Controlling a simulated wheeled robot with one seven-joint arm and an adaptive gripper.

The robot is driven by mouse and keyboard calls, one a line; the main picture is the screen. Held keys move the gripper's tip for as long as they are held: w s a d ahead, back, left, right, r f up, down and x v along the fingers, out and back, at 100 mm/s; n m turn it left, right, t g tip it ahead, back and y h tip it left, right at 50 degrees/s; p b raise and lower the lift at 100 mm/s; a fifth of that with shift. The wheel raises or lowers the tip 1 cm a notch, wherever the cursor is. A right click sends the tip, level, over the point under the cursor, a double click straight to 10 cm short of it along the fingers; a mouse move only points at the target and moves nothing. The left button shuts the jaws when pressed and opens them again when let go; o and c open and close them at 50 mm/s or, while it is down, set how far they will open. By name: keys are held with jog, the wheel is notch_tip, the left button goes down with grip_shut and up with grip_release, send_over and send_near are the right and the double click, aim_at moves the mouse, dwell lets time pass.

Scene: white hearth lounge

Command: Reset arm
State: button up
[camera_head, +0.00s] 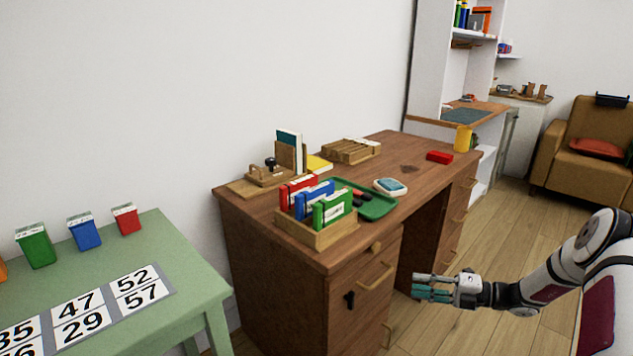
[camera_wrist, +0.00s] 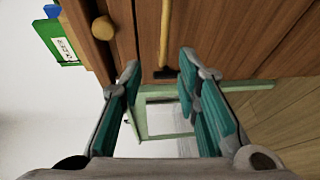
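My gripper (camera_head: 432,288) is stretched out to the left in the head view, low in front of the brown wooden desk (camera_head: 400,150) and below its top. In the wrist view my gripper (camera_wrist: 158,85) has its two teal-padded fingers spread apart with nothing between them. The desk's drawer fronts (camera_wrist: 225,35) fill the upper part of the wrist view, with a round wooden knob (camera_wrist: 103,28) and a bar handle. My gripper is apart from the desk front as far as I can tell.
A wooden box (camera_head: 318,238) of red, blue and green binders stands at the desk's near corner, beside a green tray (camera_head: 378,207). A green table (camera_head: 190,270) with number cards is at left. Wooden floor (camera_head: 500,220) lies open at right, before an armchair (camera_head: 590,150).

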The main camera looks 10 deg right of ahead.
jog(key=s+a+r+n+g+h, duration=0.2)
jog(key=s+a+r+n+g, duration=0.25)
jog(key=a+r+n, duration=0.45)
jog(key=s+a+r+n+g+h, duration=0.2)
jog(key=s+a+r+n+g, duration=0.25)
jog(key=r+n, duration=0.45)
jog(key=s+a+r+n+g+h, duration=0.1)
jog(key=s+a+r+n+h, duration=0.2)
jog(key=s+r+n, duration=0.35)
jog(key=s+a+r+n+h, duration=0.2)
jog(key=s+a+r+n, duration=0.1)
jog(key=s, duration=0.6)
jog(key=s+d+n+t+h, duration=0.3)
jog(key=s+n+h, duration=0.3)
jog(key=s+n, duration=1.05)
notch_tip(320, 180, up, 26)
jog(key=s+m+t+p, duration=0.2)
jog(key=t+p, duration=0.1)
jog(key=p, duration=2.1)
jog(key=shift+d, duration=0.2)
